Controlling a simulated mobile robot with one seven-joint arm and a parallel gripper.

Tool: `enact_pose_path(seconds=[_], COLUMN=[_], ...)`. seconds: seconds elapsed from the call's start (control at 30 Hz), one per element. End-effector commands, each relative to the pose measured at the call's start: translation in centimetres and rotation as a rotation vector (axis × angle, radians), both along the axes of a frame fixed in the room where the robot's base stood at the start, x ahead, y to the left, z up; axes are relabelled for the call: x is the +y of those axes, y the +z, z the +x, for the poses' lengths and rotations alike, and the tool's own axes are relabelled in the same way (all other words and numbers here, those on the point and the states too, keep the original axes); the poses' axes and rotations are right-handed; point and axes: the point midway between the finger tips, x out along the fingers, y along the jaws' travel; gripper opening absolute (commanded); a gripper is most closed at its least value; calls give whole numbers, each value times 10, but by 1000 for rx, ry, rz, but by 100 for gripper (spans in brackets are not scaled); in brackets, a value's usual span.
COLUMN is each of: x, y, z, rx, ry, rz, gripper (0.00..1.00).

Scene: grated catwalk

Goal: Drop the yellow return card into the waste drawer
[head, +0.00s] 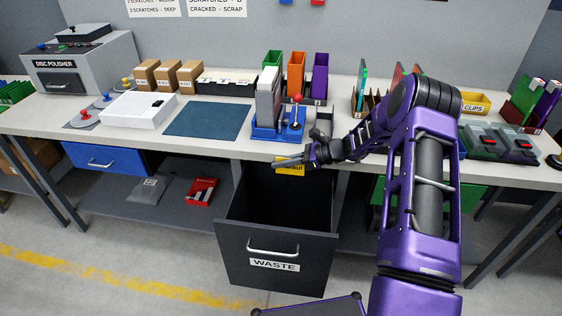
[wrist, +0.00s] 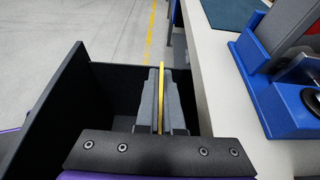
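The yellow return card (head: 290,167) is held by my gripper (head: 291,161) over the open waste drawer (head: 273,248). In the wrist view the card (wrist: 161,85) stands on edge between the two grey fingers of my gripper (wrist: 160,108), which are closed on it. The drawer is pulled out below the bench, with a silver handle and a WASTE label on its dark front. Its wall (wrist: 62,110) shows beside my gripper in the wrist view. The card is above the drawer's opening, near its back. The drawer's floor is too dark to read.
The bench edge (wrist: 222,90) runs close to the right of my gripper in the wrist view. A blue stand (head: 277,127) with a red-knobbed lever is on the bench just above the drawer. A blue mat (head: 208,119) lies left of it.

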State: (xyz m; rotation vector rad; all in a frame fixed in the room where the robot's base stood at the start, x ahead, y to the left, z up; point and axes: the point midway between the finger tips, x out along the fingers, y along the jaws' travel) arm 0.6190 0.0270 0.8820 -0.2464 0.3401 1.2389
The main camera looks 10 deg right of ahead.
Motion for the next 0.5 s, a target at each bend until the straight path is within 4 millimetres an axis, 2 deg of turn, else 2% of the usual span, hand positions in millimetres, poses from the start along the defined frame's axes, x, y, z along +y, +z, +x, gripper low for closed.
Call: enact_pose_path(seconds=[0.03,0.3,0.5], x=[0,0,0], y=[-9,-41,-48], z=[0,0,0], rx=[1,-1,-1], ry=[0,1,0], rz=[0,0,1], gripper=[0,0,0])
